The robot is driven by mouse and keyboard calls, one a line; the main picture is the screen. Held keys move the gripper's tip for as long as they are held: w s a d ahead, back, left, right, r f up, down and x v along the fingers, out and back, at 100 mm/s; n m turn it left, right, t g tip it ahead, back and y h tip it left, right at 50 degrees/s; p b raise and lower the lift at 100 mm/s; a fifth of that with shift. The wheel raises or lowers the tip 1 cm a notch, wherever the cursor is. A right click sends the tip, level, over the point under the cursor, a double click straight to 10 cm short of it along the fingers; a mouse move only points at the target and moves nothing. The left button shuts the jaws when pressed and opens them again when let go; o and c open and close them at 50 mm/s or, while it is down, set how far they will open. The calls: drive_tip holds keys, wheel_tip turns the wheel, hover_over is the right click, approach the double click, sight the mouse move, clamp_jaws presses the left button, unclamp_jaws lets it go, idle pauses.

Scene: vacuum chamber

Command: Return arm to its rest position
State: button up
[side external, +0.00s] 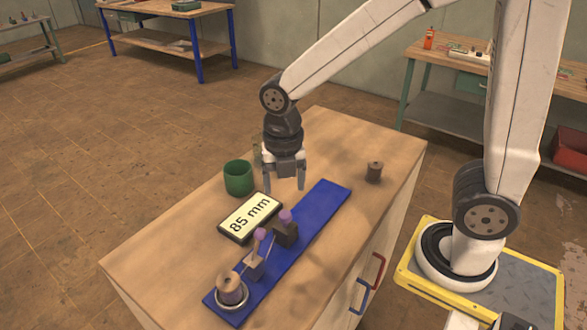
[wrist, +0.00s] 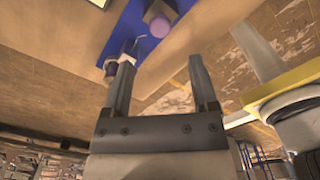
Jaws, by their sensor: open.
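My gripper (side external: 284,187) is open and empty. It hangs pointing down above the wooden cabinet top, near the far part of the blue base plate (side external: 325,206). In the wrist view my two gripper fingers (wrist: 160,85) stand apart with nothing between them. The blue plate (wrist: 128,28) and a purple knob (wrist: 159,26) show beyond the fingers. My arm is bent and reaches out over the cabinet from its base at the right.
Two blocks with purple knobs (side external: 285,232) stand on the plate. Workbenches (side external: 165,38) stand behind.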

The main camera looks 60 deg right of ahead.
drive_tip(key=s+d+f+m+t, duration=0.1)
drive_tip(key=d+f+m, duration=0.1)
drive_tip(key=m, duration=1.1)
drive_tip(key=s+d+f+m+t, duration=0.1)
drive_tip(key=s+d+f+m, duration=0.1)
drive_tip(key=m, duration=1.2)
drive_tip(key=shift+s+d+f+t, duration=0.15)
drive_tip(key=shift+d+f+t, duration=0.25)
drive_tip(key=shift+d, duration=0.6)
